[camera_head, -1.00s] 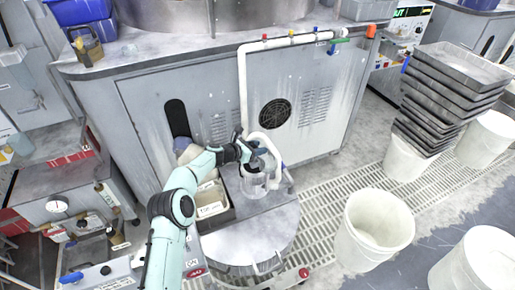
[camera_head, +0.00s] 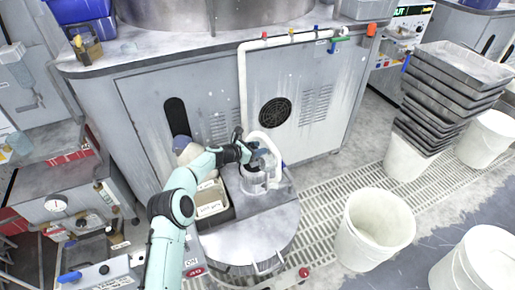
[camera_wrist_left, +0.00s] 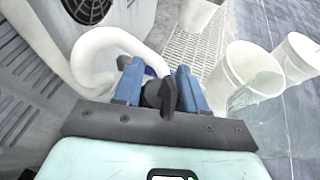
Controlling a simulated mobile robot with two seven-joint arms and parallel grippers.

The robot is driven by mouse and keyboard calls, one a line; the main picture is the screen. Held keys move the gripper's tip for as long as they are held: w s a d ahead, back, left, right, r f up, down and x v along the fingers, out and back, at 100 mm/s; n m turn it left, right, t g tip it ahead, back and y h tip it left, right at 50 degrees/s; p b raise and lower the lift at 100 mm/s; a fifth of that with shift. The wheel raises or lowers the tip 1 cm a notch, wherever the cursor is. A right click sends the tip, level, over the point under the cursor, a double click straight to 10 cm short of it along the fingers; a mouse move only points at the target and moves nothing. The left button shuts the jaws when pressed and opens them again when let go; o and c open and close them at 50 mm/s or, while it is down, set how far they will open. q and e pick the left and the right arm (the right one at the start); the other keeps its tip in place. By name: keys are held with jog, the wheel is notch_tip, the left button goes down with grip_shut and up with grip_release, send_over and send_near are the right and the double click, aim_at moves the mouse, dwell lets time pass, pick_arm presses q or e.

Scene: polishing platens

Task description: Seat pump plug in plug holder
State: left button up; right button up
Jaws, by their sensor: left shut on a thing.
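My left gripper (camera_head: 264,160) is over the round metal drum top, beside a white looped hose (camera_head: 270,143). In the left wrist view its two blue fingers (camera_wrist_left: 157,82) are closed on a dark plug-like piece (camera_wrist_left: 160,97), which I take to be the pump plug. The plug's lower end is hidden by the fingers and the gripper body. A clear cylindrical vessel (camera_head: 255,186) stands just below the gripper in the head view. I cannot pick out the plug holder with certainty. My right gripper is not in view.
A tray with labelled boxes (camera_head: 211,209) sits just left of the vessel. The grey cabinet (camera_head: 310,130) with a vent stands behind. A white bucket (camera_head: 375,232) and stacked grey trays (camera_head: 450,90) are at the right. The front of the drum top (camera_head: 245,235) is clear.

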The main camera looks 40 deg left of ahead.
pick_arm(q)
jog(key=shift+f+b, duration=0.35)
jog(key=shift+f, duration=0.7)
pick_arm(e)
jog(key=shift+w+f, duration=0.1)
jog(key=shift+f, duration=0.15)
pick_arm(q)
jog(key=o, duration=1.2)
jog(key=shift+o, duration=0.2)
jog(key=p+v, duration=0.4)
jog(key=v, duration=0.9)
jog(key=shift+p, duration=0.4)
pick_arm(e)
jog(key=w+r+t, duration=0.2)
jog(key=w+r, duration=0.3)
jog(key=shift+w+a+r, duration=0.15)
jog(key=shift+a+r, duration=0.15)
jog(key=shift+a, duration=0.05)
pick_arm(q)
jog(key=shift+s, duration=0.15)
